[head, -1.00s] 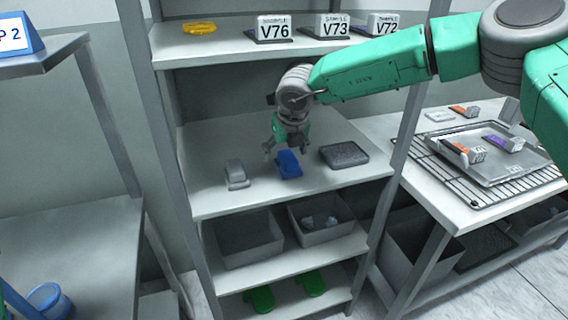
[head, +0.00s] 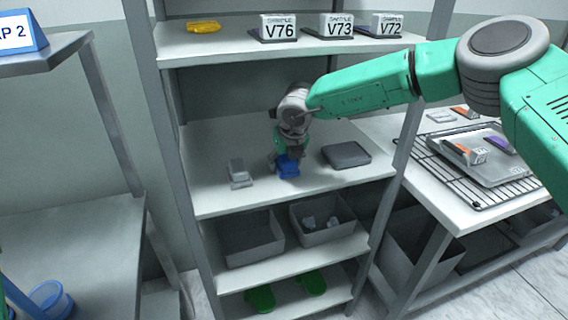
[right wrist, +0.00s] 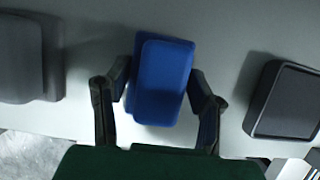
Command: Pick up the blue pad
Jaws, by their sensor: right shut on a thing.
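The blue pad (head: 287,168) is on the middle shelf of the rack, between a grey pad and a dark tray. In the right wrist view the blue pad (right wrist: 162,80) lies between the two fingers. My right gripper (head: 288,158) points down over the pad and is shut on it. In the right wrist view, the fingers of the right gripper (right wrist: 162,90) press at both sides of the pad. I cannot tell whether the pad is clear of the shelf.
Sample signs such as V76 (head: 279,28) stand on the upper shelf above my arm. Grey bins (head: 250,238) are on the shelf below.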

